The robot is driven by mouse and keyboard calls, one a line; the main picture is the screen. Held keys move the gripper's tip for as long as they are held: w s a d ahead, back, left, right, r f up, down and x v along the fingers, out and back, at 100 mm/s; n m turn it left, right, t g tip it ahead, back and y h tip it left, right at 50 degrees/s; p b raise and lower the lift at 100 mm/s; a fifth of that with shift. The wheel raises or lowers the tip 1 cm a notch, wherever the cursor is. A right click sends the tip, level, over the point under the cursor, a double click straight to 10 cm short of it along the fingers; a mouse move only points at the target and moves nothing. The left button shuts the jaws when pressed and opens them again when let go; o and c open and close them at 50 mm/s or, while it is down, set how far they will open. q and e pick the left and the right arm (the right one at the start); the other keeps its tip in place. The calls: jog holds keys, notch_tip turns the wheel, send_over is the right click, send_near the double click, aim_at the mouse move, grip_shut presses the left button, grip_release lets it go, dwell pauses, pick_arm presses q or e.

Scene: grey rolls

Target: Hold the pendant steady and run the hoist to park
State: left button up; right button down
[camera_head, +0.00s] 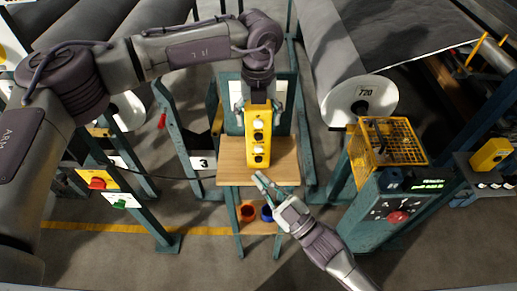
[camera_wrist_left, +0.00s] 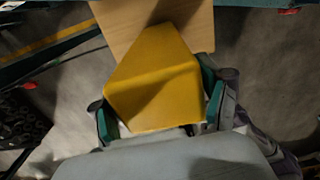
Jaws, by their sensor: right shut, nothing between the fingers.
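The yellow pendant (camera_head: 257,146) with several buttons on its face hangs upright in front of the wooden shelf. My left gripper (camera_head: 257,100) is above it, closed around its upper part. In the left wrist view the yellow pendant body (camera_wrist_left: 155,85) sits between the two green-padded fingers (camera_wrist_left: 157,112). My right gripper (camera_head: 262,180) is shut and empty, just below and to the right of the pendant, with its fingertips pointing up and left near the shelf's front edge. The hoist itself cannot be made out.
A console with a red button (camera_head: 397,217) and a yellow mesh cage (camera_head: 400,150) stand at right. Grey rolls (camera_head: 335,45) lie behind. A switch box (camera_head: 97,182) is at left.

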pick_arm(q)
jog(key=shift+o, duration=1)
notch_tip(320, 180, up, 12)
